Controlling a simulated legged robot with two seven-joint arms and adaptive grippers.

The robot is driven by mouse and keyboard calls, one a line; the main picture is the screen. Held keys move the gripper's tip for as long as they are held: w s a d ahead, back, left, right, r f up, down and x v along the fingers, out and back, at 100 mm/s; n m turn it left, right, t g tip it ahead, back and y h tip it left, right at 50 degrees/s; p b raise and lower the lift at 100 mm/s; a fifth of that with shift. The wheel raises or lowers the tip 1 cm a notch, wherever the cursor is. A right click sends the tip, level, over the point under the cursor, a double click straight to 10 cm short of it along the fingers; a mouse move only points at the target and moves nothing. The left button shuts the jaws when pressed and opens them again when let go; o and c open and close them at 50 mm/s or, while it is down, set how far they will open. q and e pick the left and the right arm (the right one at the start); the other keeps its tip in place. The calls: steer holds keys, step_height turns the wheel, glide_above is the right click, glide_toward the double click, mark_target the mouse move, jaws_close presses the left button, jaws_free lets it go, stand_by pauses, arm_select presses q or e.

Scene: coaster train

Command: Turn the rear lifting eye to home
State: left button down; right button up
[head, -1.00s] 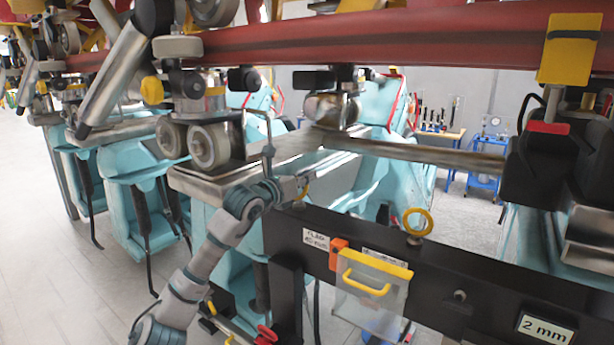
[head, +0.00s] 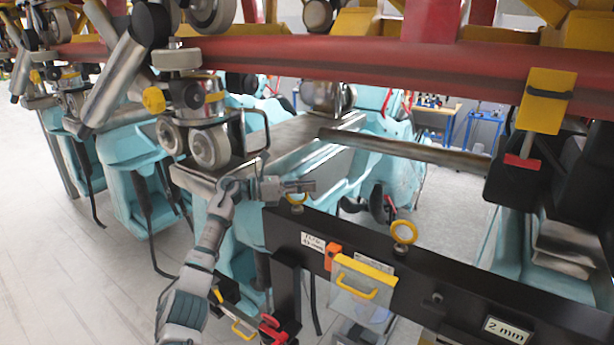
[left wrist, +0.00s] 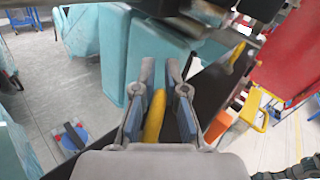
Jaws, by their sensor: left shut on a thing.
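My left gripper (head: 304,187) is at the left end of a black beam (head: 450,290). It is shut on a yellow lifting eye (head: 297,198), most of which the fingers hide in the head view. In the left wrist view the yellow eye (left wrist: 154,116) stands between the two fingers (left wrist: 166,95). A second yellow lifting eye (head: 404,232) stands upright on the beam farther right, with its ring facing me. I cannot tell from the frames which eye is called the rear one. My right gripper is not in view.
A clear box with a yellow handle (head: 357,282) and an orange block (head: 332,255) are on the beam's front. A red rail (head: 340,65) runs overhead. Wheels (head: 208,147) and a teal car (head: 120,195) are close to my left arm. Open floor lies left.

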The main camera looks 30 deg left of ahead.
arm_select(q)
steer(key=shift+s+r+m+g+h, duration=0.1)
steer(key=shift+m+g+h, duration=0.55)
steer(key=shift+g, duration=0.25)
steer(key=shift+p, duration=0.3)
steer(key=c, duration=1.4)
jaws_free()
steer(key=shift+a+f, duration=0.2)
